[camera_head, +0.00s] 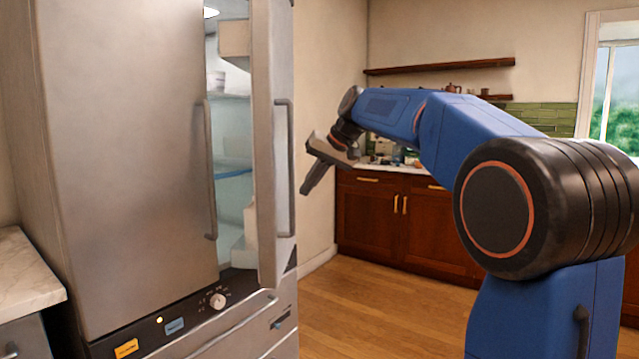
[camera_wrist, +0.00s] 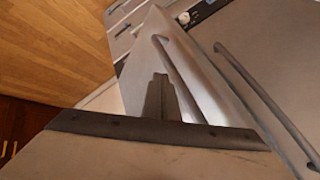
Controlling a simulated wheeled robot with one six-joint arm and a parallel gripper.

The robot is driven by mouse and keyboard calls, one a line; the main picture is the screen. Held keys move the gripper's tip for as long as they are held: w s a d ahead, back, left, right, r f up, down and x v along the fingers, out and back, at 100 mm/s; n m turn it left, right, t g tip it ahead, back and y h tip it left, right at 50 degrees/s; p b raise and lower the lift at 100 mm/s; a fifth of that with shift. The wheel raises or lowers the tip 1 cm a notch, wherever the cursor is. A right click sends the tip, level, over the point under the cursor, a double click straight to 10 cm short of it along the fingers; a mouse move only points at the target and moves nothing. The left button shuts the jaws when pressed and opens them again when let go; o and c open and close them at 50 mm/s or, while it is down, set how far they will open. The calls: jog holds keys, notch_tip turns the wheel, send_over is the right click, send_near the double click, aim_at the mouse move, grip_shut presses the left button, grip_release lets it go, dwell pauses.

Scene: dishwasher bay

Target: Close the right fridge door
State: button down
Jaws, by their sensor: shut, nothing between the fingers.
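The right fridge door (camera_head: 265,130) stands partly open, swung out from the steel fridge, with its vertical bar handle (camera_head: 285,165) facing right. The lit interior with shelves (camera_head: 232,170) shows in the gap beside it. The left fridge door (camera_head: 130,150) looks shut. My gripper (camera_head: 304,188) is shut and empty, just right of the right door and pointing down-left; a gap shows between them in the head view. In the wrist view my shut fingers (camera_wrist: 160,78) overlap the right door (camera_wrist: 205,90), near its handle (camera_wrist: 180,75); I cannot tell whether they touch.
A control panel with a knob (camera_head: 217,301) and a lower drawer (camera_head: 240,330) sit below the doors. A marble counter (camera_head: 25,275) is at the left. Wooden cabinets (camera_head: 385,210) stand behind. The wooden floor (camera_head: 370,310) right of the fridge is clear.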

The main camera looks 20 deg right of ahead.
aim_at(275, 188)
jog(key=shift+w+a, duration=0.1)
jog(key=shift+a, duration=0.35)
jog(key=shift+a, duration=0.15)
jog(key=a, duration=0.2)
jog(key=w+a+m, duration=0.1)
jog(key=a, duration=0.1)
jog(key=a+m+h, duration=0.1)
jog(key=a, duration=0.2)
jog(key=shift+w+a+t, duration=0.1)
jog(key=shift+w+t, duration=0.25)
jog(key=shift+t, duration=0.05)
jog(key=w+a, duration=0.5)
jog(key=a, duration=0.4)
jog(key=shift+w+a+r+m, duration=0.15)
jog(key=shift+w+m, duration=0.1)
jog(key=shift+m, duration=0.05)
